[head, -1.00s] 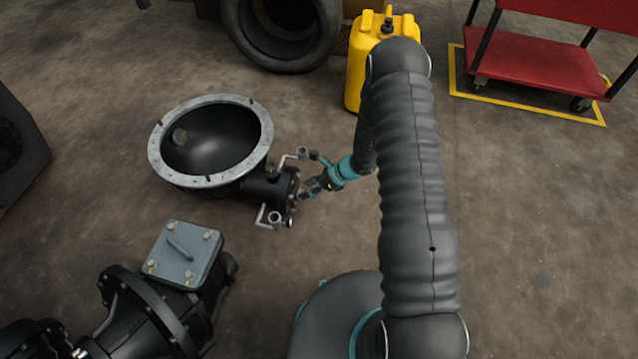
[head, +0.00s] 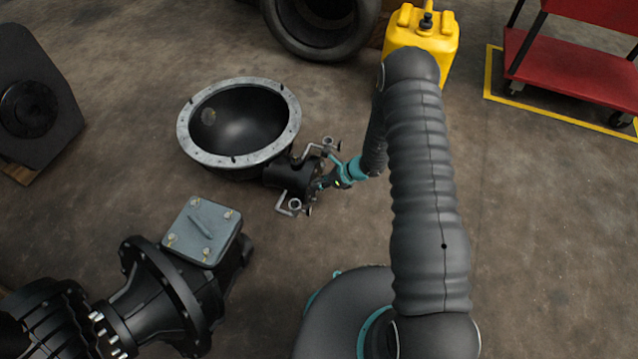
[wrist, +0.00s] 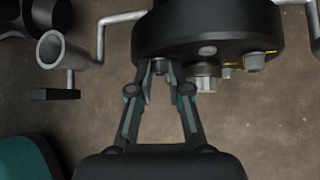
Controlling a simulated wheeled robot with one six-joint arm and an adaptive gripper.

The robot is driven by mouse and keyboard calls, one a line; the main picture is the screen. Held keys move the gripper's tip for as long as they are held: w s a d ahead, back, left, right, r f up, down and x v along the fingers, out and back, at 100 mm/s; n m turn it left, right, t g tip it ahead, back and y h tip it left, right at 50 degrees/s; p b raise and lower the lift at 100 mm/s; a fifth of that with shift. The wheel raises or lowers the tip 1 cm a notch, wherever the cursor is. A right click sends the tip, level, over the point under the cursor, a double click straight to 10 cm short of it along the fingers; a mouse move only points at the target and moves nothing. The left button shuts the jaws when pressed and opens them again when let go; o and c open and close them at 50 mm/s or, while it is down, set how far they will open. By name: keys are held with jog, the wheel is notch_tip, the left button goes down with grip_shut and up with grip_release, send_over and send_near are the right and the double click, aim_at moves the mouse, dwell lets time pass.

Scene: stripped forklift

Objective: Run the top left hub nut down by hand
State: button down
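The black hub (head: 291,178) lies on its side, joined to a black bowl-shaped housing with a grey flange (head: 183,140). In the wrist view the hub's round end (wrist: 225,22) fills the top, with several metal nuts and studs around it. The two fingertips sit close together at the hub's lower left edge, one on each side of a small nut (wrist: 160,67). A narrow gap shows between the fingers; contact with that nut cannot be made out. In the head view the hub's end is partly hidden by my gripper.
Bent metal pipes (wrist: 102,40) stick out beside the hub, left of the fingers. A black gearbox with a grey cover plate (head: 190,225) lies at the lower left. A yellow canister (head: 425,45), a tire (head: 318,45) and a red cart (head: 560,70) stand behind.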

jog(key=c, duration=1.3)
grip_release()
jog(key=shift+o, duration=0.2)
jog(key=shift+f, duration=0.1)
